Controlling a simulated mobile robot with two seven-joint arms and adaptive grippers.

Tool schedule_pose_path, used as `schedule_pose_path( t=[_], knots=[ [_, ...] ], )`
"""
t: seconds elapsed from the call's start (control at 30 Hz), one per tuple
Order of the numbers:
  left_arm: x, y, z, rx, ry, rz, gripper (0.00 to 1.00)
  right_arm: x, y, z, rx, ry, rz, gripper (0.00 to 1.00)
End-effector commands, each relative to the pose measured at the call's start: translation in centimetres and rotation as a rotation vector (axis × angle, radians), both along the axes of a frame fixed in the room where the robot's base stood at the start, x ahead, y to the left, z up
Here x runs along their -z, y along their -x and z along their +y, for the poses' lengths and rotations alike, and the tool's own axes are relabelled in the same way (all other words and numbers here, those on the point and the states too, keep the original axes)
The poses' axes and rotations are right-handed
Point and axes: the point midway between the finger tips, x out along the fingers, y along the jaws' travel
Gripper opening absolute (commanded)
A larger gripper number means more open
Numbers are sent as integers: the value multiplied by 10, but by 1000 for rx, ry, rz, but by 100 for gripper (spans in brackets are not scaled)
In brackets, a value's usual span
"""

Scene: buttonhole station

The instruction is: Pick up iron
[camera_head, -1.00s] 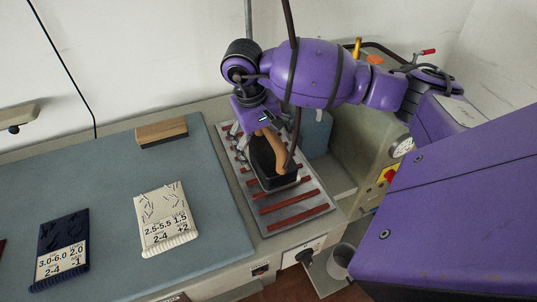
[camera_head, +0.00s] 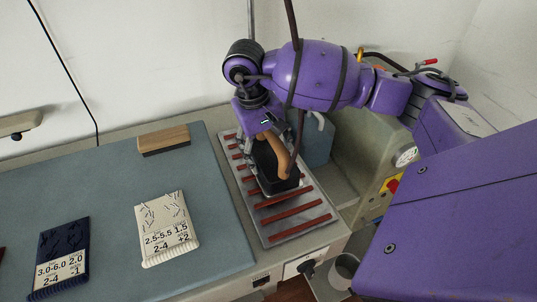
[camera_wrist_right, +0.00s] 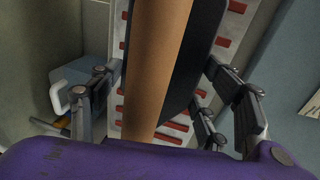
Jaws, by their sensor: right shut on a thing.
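The iron (camera_head: 266,162) has a dark body and a brown wooden handle. It rests on a metal stand (camera_head: 290,226) with red-brown strips, right of the work mat. My right gripper (camera_head: 262,138) reaches down from above and is shut on the iron's handle. In the right wrist view the iron's handle (camera_wrist_right: 155,70) runs between the fingers of my right gripper (camera_wrist_right: 158,105), with the dark body behind it. The fingertips are partly hidden in the head view. My left gripper is not in view.
A blue-grey container (camera_head: 318,145) with a white handle stands close behind the stand. A machine with a gauge (camera_head: 405,156) is at right.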

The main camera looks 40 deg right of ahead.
Motion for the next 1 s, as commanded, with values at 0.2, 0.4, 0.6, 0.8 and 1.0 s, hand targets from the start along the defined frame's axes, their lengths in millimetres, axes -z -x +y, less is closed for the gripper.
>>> schedule_pose_path(
  t=[0.2, 0.4, 0.6, 0.8, 1.0],
  knots=[
    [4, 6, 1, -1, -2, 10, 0, -38, 5, 17, -4, -1, -12, 23],
    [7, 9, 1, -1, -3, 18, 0, -75, 19, 45, -4, -1, -13, 23],
    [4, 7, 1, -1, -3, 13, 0, -95, 37, 82, -6, 0, -12, 23],
    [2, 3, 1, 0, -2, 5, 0, -108, 50, 108, -3, 0, -11, 23],
    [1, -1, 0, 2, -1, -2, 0, -114, 57, 123, -2, -1, -9, 23]
  ],
)
